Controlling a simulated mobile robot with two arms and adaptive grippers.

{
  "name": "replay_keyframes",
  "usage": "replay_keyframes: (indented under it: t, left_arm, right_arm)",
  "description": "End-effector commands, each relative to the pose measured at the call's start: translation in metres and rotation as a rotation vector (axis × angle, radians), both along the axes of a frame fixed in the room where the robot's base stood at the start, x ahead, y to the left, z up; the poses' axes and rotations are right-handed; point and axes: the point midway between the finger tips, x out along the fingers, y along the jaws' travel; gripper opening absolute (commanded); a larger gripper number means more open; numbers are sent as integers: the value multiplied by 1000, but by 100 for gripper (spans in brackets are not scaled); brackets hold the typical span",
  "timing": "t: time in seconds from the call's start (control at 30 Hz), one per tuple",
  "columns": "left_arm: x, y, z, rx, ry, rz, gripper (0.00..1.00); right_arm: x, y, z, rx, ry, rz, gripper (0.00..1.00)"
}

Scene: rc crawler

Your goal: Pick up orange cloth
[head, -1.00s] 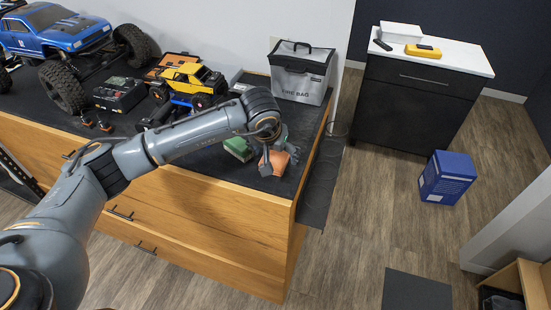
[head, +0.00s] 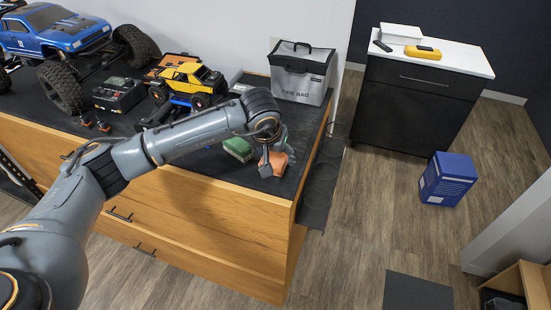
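The orange cloth (head: 277,165) lies on the dark mat near the right front corner of the wooden drawer bench. A green cloth or block (head: 238,149) lies just left of it. My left gripper (head: 275,157) is down at the orange cloth, with one finger in front of it and the other at its far right side. The wrist and fingers hide part of the cloth, and whether the fingers press on it cannot be told. My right gripper is not in view.
A grey fire bag (head: 300,75) stands behind the gripper. A yellow crawler (head: 188,82), a dark box (head: 118,94) and a blue truck (head: 60,30) stand to the left. A black cabinet (head: 412,105) and a blue box (head: 447,179) stand right, with open floor between.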

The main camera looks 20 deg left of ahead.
Motion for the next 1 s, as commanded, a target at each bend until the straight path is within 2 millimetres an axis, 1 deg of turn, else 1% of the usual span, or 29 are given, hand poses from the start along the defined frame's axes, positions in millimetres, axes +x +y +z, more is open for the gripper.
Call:
replay_keyframes:
  t: [0.03,0.13,0.47,0.57,0.7,0.73,0.87,0.9,0.97,1.0]
  left_arm:
    - [0,0,0,0,0,0,55]
    - [0,0,0,0,0,0,35]
    - [0,0,0,0,1,0,34]
    - [0,0,3,0,1,0,34]
    - [0,0,9,-1,2,0,34]
    - [1,0,10,-1,-3,0,34]
    - [2,0,37,-1,-9,-1,34]
    - [-2,10,42,2,-9,3,34]
    - [-8,20,55,2,-9,3,34]
    - [-12,28,64,2,-9,4,34]
  right_arm:
    - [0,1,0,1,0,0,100]
    - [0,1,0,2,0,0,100]
    - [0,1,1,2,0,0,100]
    - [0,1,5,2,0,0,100]
    - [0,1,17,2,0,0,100]
    - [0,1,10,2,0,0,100]
    - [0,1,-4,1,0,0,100]
    - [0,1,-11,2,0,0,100]
    - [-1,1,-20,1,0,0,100]
    - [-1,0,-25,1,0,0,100]
